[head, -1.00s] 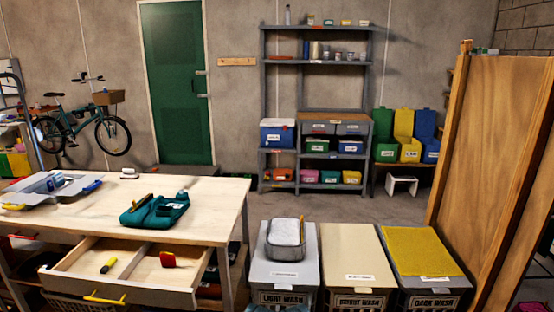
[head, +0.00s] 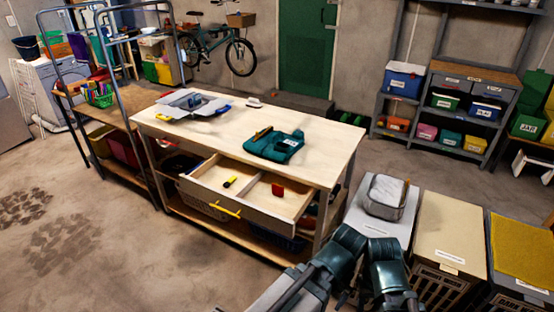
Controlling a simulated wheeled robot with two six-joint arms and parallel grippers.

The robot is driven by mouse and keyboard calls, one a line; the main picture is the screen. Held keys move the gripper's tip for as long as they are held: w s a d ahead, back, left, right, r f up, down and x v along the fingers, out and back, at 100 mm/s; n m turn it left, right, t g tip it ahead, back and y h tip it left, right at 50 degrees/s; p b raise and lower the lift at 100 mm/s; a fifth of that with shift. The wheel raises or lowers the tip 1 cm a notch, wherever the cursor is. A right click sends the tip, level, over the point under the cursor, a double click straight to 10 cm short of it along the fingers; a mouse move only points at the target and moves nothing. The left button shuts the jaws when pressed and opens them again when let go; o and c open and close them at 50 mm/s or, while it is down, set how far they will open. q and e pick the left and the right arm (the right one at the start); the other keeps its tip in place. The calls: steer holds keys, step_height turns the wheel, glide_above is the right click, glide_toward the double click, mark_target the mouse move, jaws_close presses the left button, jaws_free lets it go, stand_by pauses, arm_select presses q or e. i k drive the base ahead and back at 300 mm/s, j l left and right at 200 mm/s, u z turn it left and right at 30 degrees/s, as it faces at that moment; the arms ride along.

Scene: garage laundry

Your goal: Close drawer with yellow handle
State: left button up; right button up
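The wooden drawer (head: 262,222) is pulled out from under the light-topped workbench (head: 225,124), at the centre of the head view. Its yellow handle (head: 225,209) is on the front panel, facing the lower left. Inside, a divider separates a yellow and black tool (head: 229,182) on the left from a small red item (head: 277,190) on the right. Dark teal and grey links of my own arm show at the bottom, right of the drawer and apart from it. I make out neither gripper's fingertips.
A grey hamper (head: 397,228) with a grey container (head: 384,196) on its lid stands right of the workbench, beside other hampers (head: 450,238). A teal item (head: 275,146) and a grey tray (head: 190,103) lie on the bench. The floor (head: 130,265) before the drawer is clear.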

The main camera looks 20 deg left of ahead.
mark_target(250, 196)
steer(key=u, duration=1.2)
steer(key=i+l, duration=0.1)
steer(key=l, duration=0.15)
steer(key=l+z, duration=0.15)
steer(key=i+l, duration=0.05)
